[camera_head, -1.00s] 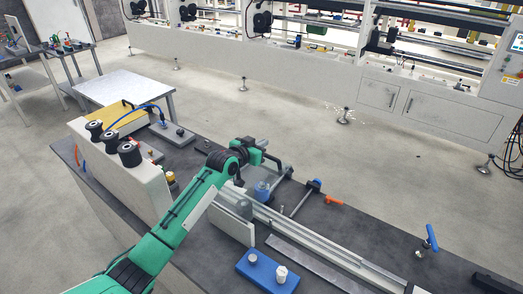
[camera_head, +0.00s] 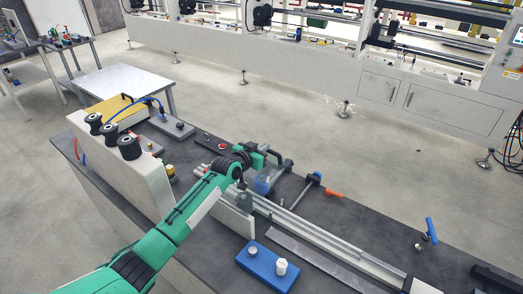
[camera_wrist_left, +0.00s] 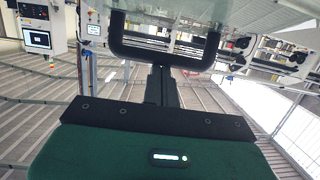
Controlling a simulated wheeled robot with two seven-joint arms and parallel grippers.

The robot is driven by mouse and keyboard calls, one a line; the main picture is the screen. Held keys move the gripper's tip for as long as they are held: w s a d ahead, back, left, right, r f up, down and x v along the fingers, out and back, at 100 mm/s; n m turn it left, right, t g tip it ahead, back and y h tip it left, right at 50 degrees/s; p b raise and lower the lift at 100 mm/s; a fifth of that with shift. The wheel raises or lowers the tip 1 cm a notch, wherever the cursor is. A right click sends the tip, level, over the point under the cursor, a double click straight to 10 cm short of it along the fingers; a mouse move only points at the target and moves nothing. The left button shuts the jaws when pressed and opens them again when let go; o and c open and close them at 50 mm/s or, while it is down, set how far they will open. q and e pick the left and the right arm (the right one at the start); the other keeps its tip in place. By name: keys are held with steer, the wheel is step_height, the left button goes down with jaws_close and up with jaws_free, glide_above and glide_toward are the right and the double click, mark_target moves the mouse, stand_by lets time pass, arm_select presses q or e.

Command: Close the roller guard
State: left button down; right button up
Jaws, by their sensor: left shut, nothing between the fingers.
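My left gripper (camera_head: 262,152) is over the rack's far side in the head view, at the end of the green arm; its tips are small there. In the left wrist view its dark fingers (camera_wrist_left: 161,86) are together, with nothing between them. A dark U-shaped handle (camera_wrist_left: 165,52) lies just beyond the fingertips, with a clear panel behind it; this looks like the roller guard. Whether the fingers touch it I cannot tell. In the head view, the guard and rollers beside the gripper are partly hidden by the wrist. My right gripper is not in view.
Long metal rails (camera_head: 335,245) run to the lower right. A blue block (camera_head: 262,270) with two pegs stands in front. A pale upright wall with dark spools (camera_head: 128,147) stands on the left. An orange handle (camera_head: 333,193) and a blue lever (camera_head: 431,230) stick up on the right.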

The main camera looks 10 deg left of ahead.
arm_select(q)
steer(key=shift+g+y, duration=0.3)
steer(key=shift+g, duration=0.4)
steer(key=f, duration=0.1)
steer(key=w+f, duration=0.1)
steer(key=f, duration=0.1)
steer(key=shift+w+d+f+b, duration=0.3)
steer(key=shift+w+d+f, duration=0.05)
steer(key=shift+f, duration=0.05)
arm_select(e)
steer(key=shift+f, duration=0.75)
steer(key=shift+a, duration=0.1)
arm_select(q)
steer(key=r+p, duration=0.2)
steer(key=r, duration=0.2)
steer(key=shift+w+d+r+p, duration=0.15)
steer(key=shift+w+p, duration=0.15)
steer(key=shift+p, duration=0.1)
steer(key=shift+s+b, duration=0.3)
steer(key=shift+b, duration=0.05)
steer(key=b+v, duration=0.2)
steer(key=v, duration=0.7)
steer(key=shift+a+r+b, duration=0.25)
steer(key=shift+r+b, duration=0.1)
steer(key=shift+r, duration=0.05)
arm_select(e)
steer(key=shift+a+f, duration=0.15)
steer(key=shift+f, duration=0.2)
